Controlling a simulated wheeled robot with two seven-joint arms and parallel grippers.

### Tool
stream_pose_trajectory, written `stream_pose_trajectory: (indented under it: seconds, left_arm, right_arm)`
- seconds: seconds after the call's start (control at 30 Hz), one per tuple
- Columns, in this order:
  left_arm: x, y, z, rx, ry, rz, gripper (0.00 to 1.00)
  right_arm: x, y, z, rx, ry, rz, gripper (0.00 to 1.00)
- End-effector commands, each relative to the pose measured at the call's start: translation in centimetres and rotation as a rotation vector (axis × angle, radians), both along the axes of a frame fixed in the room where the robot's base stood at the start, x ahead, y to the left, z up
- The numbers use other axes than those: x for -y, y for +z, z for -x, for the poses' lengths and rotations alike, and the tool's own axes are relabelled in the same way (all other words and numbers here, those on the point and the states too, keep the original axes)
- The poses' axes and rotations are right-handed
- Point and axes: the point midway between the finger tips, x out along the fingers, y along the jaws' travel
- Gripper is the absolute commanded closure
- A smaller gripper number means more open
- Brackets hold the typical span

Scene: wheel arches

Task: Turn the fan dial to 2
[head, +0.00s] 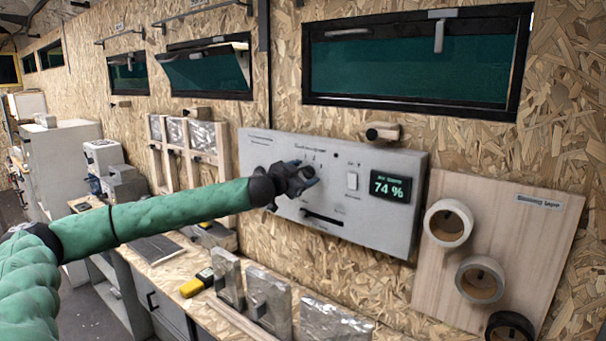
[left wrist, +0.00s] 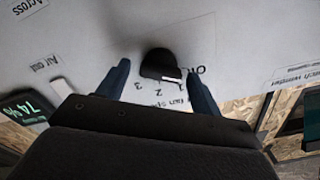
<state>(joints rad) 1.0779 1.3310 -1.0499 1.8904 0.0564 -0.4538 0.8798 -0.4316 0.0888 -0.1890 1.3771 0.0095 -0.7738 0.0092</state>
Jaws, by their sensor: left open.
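The fan dial (left wrist: 160,63) is a black round knob on a pale grey control panel (head: 345,166). In the left wrist view the marks Off, 1, 2 and 3 curve around it, and its white pointer bar lies on the side by the 1. My left gripper (head: 301,180) is at the panel and hides the dial in the head view. In the left wrist view the left gripper (left wrist: 157,68) is open, with one blue finger on each side of the dial and gaps visible. Whether the fingertips reach past the knob's face is unclear. My right gripper is not in view.
The panel also has a white switch (head: 352,181), a screen reading 74 % (head: 390,187) and a black slot or handle (head: 322,217). Tape rolls hang on a wooden board (head: 543,225) at right. A workbench below holds foil-wrapped blocks (head: 268,302) and a yellow tool (head: 192,287).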

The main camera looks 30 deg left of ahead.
Motion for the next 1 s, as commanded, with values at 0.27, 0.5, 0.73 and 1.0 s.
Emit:
stream_pose_trajectory:
  seconds: [0.27, 0.5, 0.73, 1.0]
  left_arm:
    - [0.0, 0.0, 0.0, 0.000, 0.000, 0.000, 0.79]
    - [0.0, 0.0, 0.0, 0.001, 0.000, -0.018, 0.79]
    - [0.1, 0.0, 0.0, 0.008, 0.000, -0.117, 0.79]
    - [0.2, 0.0, 0.0, 0.025, 0.000, -0.344, 0.79]
  right_arm:
    - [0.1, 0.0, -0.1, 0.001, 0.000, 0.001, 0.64]
    - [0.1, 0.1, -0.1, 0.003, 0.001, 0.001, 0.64]
    - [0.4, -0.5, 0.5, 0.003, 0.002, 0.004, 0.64]
    - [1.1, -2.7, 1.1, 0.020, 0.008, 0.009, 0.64]
